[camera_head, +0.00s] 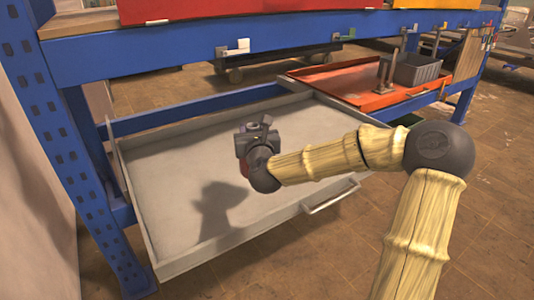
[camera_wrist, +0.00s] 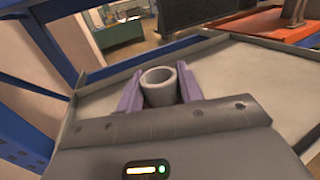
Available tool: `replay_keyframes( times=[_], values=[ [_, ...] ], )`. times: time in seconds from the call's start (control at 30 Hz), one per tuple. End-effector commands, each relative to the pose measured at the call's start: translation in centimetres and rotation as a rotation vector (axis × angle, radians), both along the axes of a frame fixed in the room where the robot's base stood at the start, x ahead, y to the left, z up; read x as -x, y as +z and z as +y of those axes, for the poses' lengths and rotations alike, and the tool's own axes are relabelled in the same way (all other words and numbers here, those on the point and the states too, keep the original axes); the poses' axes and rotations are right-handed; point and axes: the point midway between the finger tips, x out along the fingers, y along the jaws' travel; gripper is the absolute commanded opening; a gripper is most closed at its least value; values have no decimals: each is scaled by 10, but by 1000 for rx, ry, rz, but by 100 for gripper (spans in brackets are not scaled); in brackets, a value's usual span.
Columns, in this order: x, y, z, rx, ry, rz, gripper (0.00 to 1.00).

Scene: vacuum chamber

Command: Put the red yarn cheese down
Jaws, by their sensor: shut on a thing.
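My gripper (camera_head: 256,140) is over the pulled-out grey drawer (camera_head: 170,175), near its middle right. In the wrist view, the two purple fingers of my gripper (camera_wrist: 160,80) are shut on a grey hollow tube (camera_wrist: 160,88), one finger on each side. A small red patch (camera_head: 244,166) shows just below my gripper in the head view; it fits the red yarn cheese, whose body is mostly hidden. My gripper's shadow falls on the drawer floor to the left, so it seems to be above the floor. I cannot tell whether the cheese touches it.
The drawer has low walls and a handle (camera_head: 331,195) at its front right. Its visible floor is empty. A blue rack post (camera_head: 45,130) stands at left, and a blue beam (camera_head: 270,38) crosses above. An orange tray (camera_head: 370,92) with a grey bin (camera_head: 416,70) lies behind right.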

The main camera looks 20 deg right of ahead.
Motion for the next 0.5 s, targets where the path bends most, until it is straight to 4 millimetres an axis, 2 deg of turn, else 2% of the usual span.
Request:
replay_keyframes(
  times=[0.23,0.33,0.5],
  values=[
    [0,-43,-1,0,-1,1,0],
    [0,-49,-3,0,-4,0,0],
    [0,-47,-4,0,-6,-1,0]
  ],
)
